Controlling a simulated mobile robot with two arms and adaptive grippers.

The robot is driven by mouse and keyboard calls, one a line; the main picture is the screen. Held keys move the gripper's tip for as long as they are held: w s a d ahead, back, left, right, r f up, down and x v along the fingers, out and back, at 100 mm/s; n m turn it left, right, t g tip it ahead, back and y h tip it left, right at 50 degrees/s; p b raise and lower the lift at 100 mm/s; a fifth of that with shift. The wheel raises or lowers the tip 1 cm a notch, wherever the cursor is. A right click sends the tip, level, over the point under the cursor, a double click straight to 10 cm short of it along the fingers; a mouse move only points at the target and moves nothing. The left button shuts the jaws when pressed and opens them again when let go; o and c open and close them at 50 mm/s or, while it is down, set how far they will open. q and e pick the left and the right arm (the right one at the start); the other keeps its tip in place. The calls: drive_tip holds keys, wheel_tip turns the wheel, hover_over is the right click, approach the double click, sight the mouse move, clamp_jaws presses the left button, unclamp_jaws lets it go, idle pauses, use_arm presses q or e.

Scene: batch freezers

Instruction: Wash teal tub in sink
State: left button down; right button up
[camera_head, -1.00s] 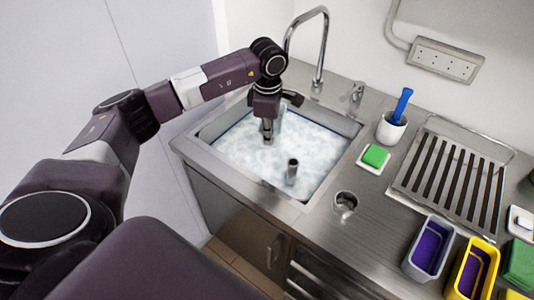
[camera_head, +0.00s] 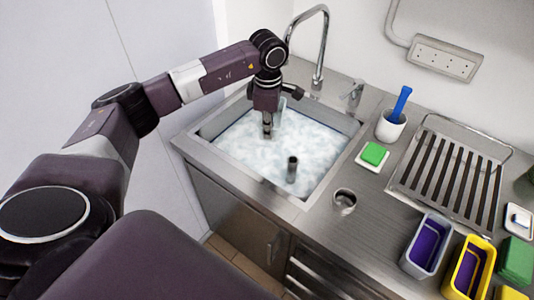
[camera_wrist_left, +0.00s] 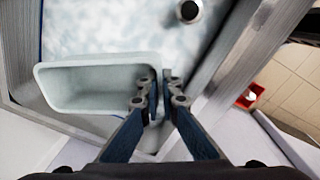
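The sink (camera_head: 328,188) is filled with pale, foamy water. A pale teal tub (camera_wrist_left: 65,88) shows in the left wrist view, inside the sink beside its wall, with its open side facing the camera. In the head view only a small pale piece of it shows behind my gripper. My left gripper (camera_head: 267,130) points down into the sink. In the left wrist view its fingers (camera_wrist_left: 160,95) are closed around the tub's right-hand wall. How deep the tub sits in the water is hard to tell. My right gripper is not in view.
A dark upright pipe (camera_head: 292,170) stands in the water. The faucet (camera_head: 320,45) rises behind. Right of the sink are a green sponge (camera_head: 374,153), a white cup with a blue-handled brush (camera_head: 391,126), a drying rack (camera_head: 450,175), and grey (camera_head: 427,246) and yellow (camera_head: 468,268) tubs.

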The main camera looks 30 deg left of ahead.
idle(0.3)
use_arm(q)
drive_tip(key=shift+r+p, duration=0.95)
drive_tip(key=shift+r, duration=0.6)
